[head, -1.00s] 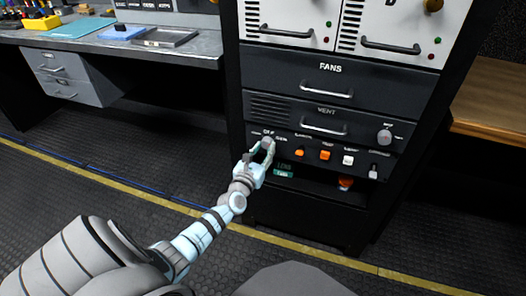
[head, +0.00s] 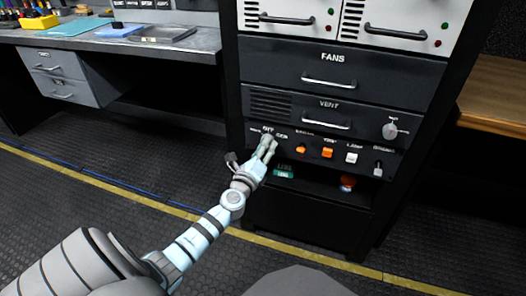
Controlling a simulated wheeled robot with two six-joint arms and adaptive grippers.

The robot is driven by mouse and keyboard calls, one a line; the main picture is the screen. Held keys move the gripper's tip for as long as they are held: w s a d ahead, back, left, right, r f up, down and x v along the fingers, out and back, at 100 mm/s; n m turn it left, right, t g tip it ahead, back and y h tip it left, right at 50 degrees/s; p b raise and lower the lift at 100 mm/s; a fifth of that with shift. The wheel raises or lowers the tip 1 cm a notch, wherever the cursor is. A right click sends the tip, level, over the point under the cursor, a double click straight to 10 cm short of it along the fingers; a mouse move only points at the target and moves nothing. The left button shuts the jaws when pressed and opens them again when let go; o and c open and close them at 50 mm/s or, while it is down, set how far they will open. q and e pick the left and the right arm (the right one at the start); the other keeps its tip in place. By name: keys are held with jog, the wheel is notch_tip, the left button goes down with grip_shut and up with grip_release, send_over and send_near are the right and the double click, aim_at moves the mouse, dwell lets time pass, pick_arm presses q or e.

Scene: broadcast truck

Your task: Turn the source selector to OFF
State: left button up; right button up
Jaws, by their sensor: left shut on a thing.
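The source selector (head: 267,138) is a small knob at the left end of the lower control panel (head: 318,143) in the rack. The label OFF is printed above it, with other small labels to its left and right. My left gripper (head: 268,147) reaches up to it from the lower left and is shut on the knob. The fingers cover most of the knob, so I cannot tell where its pointer stands. My right gripper is not in view.
To the right on the panel are orange switches (head: 327,153), a white switch (head: 351,158) and a grey toggle (head: 378,169). A round knob (head: 390,130) sits above them. Below is an open shelf with a green item (head: 284,172). A workbench (head: 150,42) stands at the left.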

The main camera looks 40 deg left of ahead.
pick_arm(q)
jog(key=shift+n+b, duration=0.3)
jog(key=shift+n, duration=0.6)
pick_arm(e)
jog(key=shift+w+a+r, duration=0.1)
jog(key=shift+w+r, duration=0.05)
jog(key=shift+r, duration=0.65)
pick_arm(q)
jog(key=o, duration=1.1)
jog(key=shift+o, duration=0.2)
jog(key=v, duration=1.2)
jog(key=shift+f, duration=0.1)
